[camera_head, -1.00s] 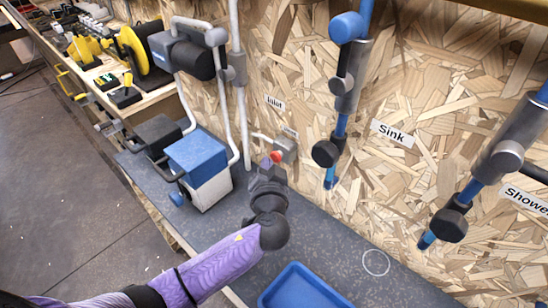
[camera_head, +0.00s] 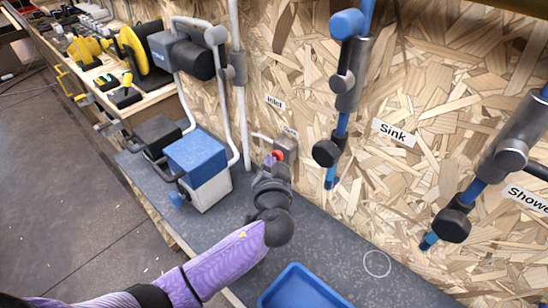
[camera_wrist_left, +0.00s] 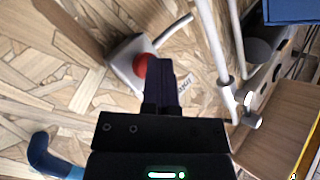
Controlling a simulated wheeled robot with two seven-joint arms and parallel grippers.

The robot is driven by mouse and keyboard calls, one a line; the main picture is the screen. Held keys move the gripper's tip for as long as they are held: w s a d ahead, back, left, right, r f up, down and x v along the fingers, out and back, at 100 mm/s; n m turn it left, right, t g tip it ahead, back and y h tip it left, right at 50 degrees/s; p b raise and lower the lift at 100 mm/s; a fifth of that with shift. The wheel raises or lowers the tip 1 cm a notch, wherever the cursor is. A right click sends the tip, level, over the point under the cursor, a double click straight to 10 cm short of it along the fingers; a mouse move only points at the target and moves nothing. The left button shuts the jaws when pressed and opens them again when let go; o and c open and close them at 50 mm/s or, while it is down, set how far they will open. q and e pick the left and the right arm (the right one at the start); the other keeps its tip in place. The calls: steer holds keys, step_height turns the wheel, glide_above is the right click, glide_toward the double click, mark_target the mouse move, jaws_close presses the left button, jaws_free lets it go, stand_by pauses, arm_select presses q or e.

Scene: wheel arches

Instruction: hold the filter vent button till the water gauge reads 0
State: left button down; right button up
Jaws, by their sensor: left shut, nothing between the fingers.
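The red button (camera_head: 279,155) sits on a small grey box (camera_head: 287,148) on the chipboard wall. It also shows in the left wrist view as a red dome (camera_wrist_left: 141,66) on a pale box (camera_wrist_left: 128,62). My left gripper (camera_head: 269,163) is shut and empty, with its fingertips right at the button. In the left wrist view the dark fingers (camera_wrist_left: 158,78) overlap the button's edge; I cannot tell whether they touch or press it. I cannot make out a water gauge or its reading. My right gripper is not in view.
A blue-and-white box (camera_head: 198,170) stands on the counter left of my gripper. A blue tray (camera_head: 300,290) lies at the front. Pipes with valves run down the wall by a "Sink" label (camera_head: 393,132).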

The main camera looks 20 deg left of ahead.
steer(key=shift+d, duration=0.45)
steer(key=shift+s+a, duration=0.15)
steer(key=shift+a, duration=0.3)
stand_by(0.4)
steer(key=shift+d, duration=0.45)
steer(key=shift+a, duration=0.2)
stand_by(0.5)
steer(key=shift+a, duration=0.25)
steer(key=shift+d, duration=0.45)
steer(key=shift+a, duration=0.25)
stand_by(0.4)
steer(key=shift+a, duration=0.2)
